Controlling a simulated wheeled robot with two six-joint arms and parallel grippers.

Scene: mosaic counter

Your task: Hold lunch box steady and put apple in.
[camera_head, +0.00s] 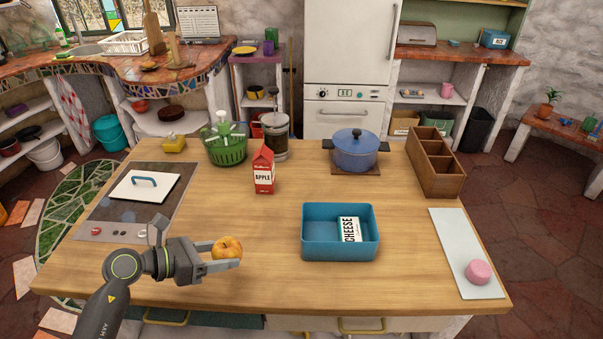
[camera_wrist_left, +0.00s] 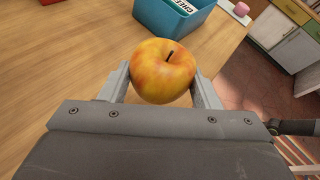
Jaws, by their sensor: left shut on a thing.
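A yellow-orange apple (camera_head: 227,248) is held between the fingers of my left gripper (camera_head: 226,256), left of the lunch box and apart from it. In the left wrist view the apple (camera_wrist_left: 163,71) sits between both fingertips with its stem showing. The teal open lunch box (camera_head: 341,249) stands on the wooden counter, front centre. A white packet marked CHEESE (camera_head: 351,230) lies in the right part of the box; the left part looks empty. The lunch box (camera_wrist_left: 172,27) also shows at the top of the left wrist view. My right gripper is not in view.
A red apple carton (camera_head: 263,171), a green salad spinner (camera_head: 226,143) and a blue pot (camera_head: 355,150) stand behind. A white board (camera_head: 464,250) with a pink round thing (camera_head: 478,272) is at right. The wooden counter between apple and box is clear.

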